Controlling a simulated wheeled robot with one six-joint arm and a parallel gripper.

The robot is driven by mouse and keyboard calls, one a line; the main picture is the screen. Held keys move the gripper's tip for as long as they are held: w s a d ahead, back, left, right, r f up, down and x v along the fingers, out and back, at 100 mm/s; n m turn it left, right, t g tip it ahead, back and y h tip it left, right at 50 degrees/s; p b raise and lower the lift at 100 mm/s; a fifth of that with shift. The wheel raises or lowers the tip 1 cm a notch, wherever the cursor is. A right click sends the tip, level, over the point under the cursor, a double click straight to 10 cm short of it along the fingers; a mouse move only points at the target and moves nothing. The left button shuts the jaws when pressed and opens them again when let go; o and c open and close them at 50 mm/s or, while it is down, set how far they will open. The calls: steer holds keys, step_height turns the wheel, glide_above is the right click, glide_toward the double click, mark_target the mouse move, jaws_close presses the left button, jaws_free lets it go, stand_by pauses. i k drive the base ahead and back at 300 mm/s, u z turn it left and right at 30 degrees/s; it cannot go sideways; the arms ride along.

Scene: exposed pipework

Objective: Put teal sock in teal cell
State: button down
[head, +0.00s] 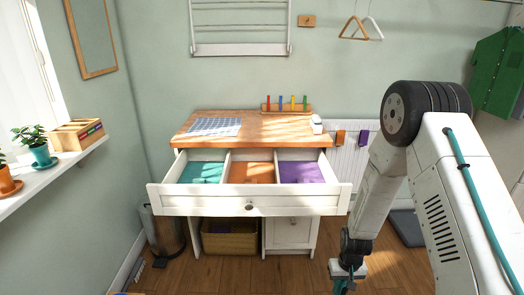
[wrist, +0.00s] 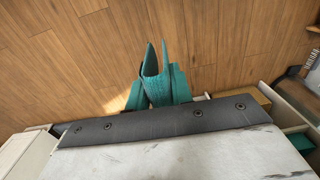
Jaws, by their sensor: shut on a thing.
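My gripper (head: 347,270) hangs low at the end of my arm, in front and to the right of the white drawer unit, above the wooden floor. It is shut on the teal sock (head: 342,286), which shows just below it. In the wrist view the teal sock (wrist: 160,88) sticks out past the dark edge of my wrist, with wood floor behind it. The teal cell (head: 202,173) is the left compartment of the open drawer (head: 249,204). The gripper is well to the right of this cell and lower than it.
The drawer's middle cell (head: 252,173) is orange and its right cell (head: 301,173) is purple. The wooden top (head: 255,127) holds a checked cloth and a peg toy. A wicker basket (head: 230,238) stands below. A bin (head: 164,230) stands left. Floor in front is clear.

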mark_target(216, 171)
steer(key=u, duration=0.75)
